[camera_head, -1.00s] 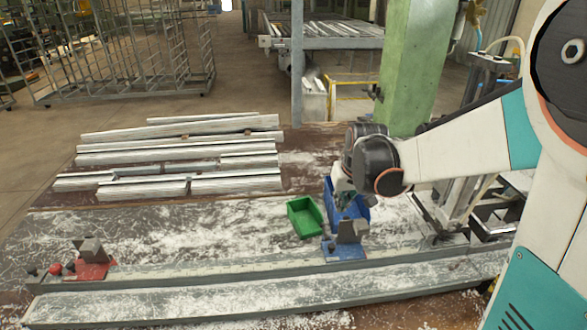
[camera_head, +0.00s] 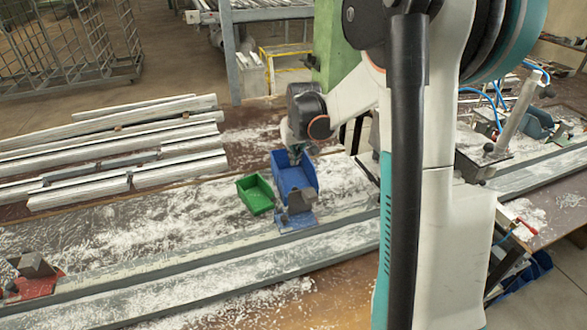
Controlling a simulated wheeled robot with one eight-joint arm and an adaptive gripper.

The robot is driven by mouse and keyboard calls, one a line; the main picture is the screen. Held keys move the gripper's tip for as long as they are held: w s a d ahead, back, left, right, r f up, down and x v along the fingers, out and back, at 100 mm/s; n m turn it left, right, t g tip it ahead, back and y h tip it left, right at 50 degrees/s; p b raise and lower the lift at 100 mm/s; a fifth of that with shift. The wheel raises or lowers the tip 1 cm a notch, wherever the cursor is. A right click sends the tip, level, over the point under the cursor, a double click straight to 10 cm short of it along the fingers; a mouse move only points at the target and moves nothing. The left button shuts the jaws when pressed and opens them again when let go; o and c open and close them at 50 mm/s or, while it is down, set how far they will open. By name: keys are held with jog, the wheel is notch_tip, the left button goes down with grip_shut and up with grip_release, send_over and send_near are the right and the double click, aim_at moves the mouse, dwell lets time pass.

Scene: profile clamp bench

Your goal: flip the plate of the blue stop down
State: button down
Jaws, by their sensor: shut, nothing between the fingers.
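The blue stop (camera_head: 292,221) sits on the long grey rail, in front of the blue bin. Its dark grey plate (camera_head: 301,200) stands up from the blue base. Whether the plate is fully upright or tilted is hard to tell at this size. My gripper (camera_head: 295,158) points down over the back of the blue bin (camera_head: 292,177). It is shut and empty, behind the blue stop and apart from it. My wrist hides part of the fingers.
A green bin (camera_head: 255,195) stands left of the blue bin. A red stop (camera_head: 33,282) sits on the rail (camera_head: 160,275) at the far left. Aluminium profiles (camera_head: 130,150) lie at the back left. A clamp (camera_head: 490,155) stands at the right, beyond my arm.

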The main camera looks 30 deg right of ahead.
jog(key=a+b+x, duration=0.1)
jog(key=x, duration=0.9)
jog(key=s, duration=0.4)
jog(key=shift+r, duration=0.25)
jog(key=shift+b, duration=0.4)
